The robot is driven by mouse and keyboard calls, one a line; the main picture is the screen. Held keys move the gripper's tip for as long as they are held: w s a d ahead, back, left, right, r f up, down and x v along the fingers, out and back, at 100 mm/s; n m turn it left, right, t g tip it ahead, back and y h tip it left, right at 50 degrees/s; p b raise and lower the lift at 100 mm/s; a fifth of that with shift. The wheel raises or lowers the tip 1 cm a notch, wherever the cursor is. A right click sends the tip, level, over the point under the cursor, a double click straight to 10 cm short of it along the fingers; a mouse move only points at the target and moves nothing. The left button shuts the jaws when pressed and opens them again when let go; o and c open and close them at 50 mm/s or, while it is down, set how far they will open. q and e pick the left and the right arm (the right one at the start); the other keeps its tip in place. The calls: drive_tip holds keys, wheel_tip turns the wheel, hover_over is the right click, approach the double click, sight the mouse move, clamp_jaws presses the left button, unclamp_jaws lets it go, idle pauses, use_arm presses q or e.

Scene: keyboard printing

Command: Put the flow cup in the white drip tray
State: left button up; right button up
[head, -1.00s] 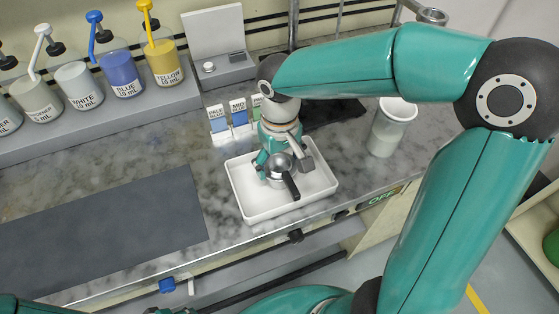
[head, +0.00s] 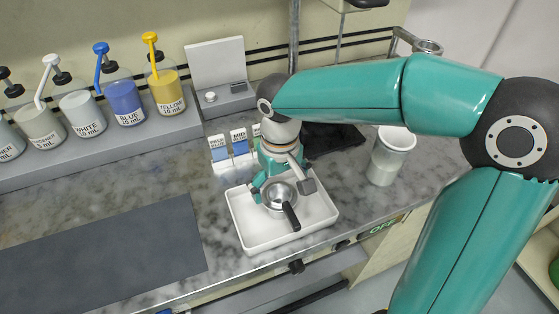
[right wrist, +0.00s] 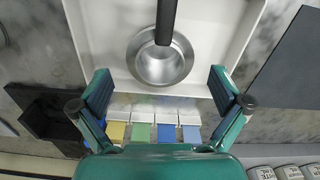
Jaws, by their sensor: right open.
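The flow cup (head: 279,199) is a small metal cup with a black handle that points toward the front. It sits inside the white drip tray (head: 247,236), on its floor. In the right wrist view the cup (right wrist: 160,66) shows its round opening, with the tray wall (right wrist: 243,40) beside it. My right gripper (head: 282,186) is open just behind and above the cup. In the right wrist view its fingers (right wrist: 159,88) are spread wide with nothing between them, apart from the cup. My left gripper is out of the head view.
Pump bottles (head: 123,98) stand on a ledge at the back left. Small labelled colour cards (head: 239,143) stand behind the tray. A translucent white container (head: 388,158) stands to the right. A dark mat (head: 110,255) covers the left counter.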

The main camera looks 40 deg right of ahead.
wheel_tip(320, 180, up, 10)
drive_tip(key=shift+f+p, duration=0.2)
drive_tip(key=shift+p, duration=0.15)
idle(0.4)
